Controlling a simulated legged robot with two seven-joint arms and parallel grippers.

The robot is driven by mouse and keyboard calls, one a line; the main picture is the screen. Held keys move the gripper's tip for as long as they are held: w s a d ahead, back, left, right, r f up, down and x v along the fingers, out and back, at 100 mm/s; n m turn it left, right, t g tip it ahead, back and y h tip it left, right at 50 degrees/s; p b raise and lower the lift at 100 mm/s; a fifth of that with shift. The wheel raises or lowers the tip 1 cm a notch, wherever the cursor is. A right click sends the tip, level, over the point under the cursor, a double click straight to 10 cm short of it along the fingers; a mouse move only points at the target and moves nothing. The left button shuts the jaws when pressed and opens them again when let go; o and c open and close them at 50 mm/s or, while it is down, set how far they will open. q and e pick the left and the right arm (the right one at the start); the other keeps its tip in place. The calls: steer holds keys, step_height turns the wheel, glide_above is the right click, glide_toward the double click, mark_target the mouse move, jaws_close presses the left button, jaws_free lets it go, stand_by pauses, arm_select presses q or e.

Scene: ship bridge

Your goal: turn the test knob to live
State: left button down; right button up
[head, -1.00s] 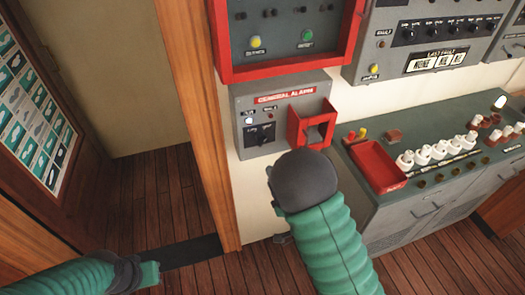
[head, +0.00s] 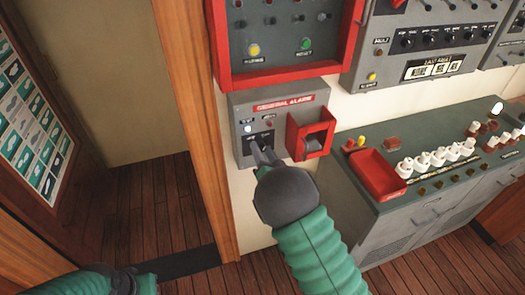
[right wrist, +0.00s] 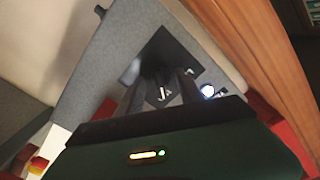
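The grey general alarm panel (head: 237,104) is on the wall beside the door frame. The test knob sits on its black plate (head: 258,138) at the panel's lower left, mostly hidden behind my fingers. In the right wrist view the black plate (right wrist: 172,62) lies just ahead, with the dark knob (right wrist: 160,76) between my fingers. My right gripper (head: 262,154) is at the plate, its two fingers apart on either side of the knob; contact is unclear.
A red guard box (head: 310,137) juts from the panel just right of my gripper. A white lamp (head: 248,128) glows above the plate. A red-framed panel (head: 285,78) hangs above. A console (head: 440,185) with a red tray (head: 378,175) stands to the right.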

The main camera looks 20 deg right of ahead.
jaws_close()
steer(key=shift+f+n, duration=0.1)
steer(key=shift+n, duration=0.2)
steer(key=shift+a+n+b, duration=0.1)
steer(key=shift+n+b, duration=2.95)
steer(key=shift+n, duration=3.65)
steer(key=shift+o, duration=1.2)
jaws_free()
